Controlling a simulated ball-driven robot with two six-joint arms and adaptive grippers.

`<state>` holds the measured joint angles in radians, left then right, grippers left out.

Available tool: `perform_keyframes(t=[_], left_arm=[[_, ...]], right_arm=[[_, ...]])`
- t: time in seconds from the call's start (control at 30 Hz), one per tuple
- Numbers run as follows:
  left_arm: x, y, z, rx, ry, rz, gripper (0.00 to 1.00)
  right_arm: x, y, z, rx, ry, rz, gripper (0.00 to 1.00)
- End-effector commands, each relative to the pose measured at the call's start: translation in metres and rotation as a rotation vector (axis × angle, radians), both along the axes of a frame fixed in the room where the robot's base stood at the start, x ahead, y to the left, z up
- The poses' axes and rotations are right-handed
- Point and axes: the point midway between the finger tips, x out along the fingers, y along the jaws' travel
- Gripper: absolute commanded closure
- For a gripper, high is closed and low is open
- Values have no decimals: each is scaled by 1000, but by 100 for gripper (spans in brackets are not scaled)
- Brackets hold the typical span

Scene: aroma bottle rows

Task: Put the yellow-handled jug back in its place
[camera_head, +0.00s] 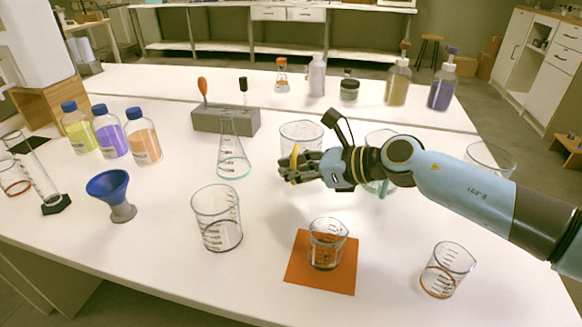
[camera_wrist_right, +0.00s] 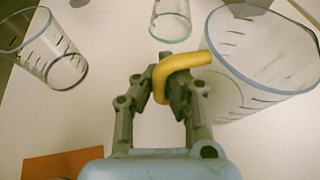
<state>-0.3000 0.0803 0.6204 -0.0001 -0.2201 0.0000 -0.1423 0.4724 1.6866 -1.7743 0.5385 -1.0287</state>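The yellow-handled jug (camera_head: 301,132) is a clear graduated vessel near the middle of the bench, behind my right gripper (camera_head: 297,167). Its yellow handle (camera_wrist_right: 180,66) lies between the converged fingertips of my right gripper (camera_wrist_right: 170,82) in the right wrist view, and the fingers look shut on it. The clear jug body (camera_wrist_right: 262,50) is at the right there, with its rim toward the camera. The gripper hides its base in the head view, so I cannot tell whether it touches the bench. My left gripper is not in view.
An orange mat (camera_head: 303,279) bears a small beaker (camera_head: 327,243). Beakers stand to its left (camera_head: 217,222) and right (camera_head: 446,270). A conical flask (camera_head: 232,155), grey holder (camera_head: 222,120), blue funnel (camera_head: 110,190) and capped bottles (camera_head: 143,140) stand left. A teal-handled jug (camera_head: 383,140) is partly behind my arm.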

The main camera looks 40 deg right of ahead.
Motion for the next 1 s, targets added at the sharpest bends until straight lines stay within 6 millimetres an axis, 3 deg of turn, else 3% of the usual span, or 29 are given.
perform_keyframes(t=[0.07, 0.3, 0.67, 1.0], left_arm=[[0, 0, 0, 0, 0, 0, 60], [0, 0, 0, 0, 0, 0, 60], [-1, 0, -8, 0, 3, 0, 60], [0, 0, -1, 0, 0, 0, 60]], right_arm=[[0, 0, -1, 0, 2, 0, 100], [-1, 0, -1, 0, 2, 0, 71], [0, 0, -8, -1, 2, 0, 71], [-60, -33, 23, -7, 6, 5, 71]])
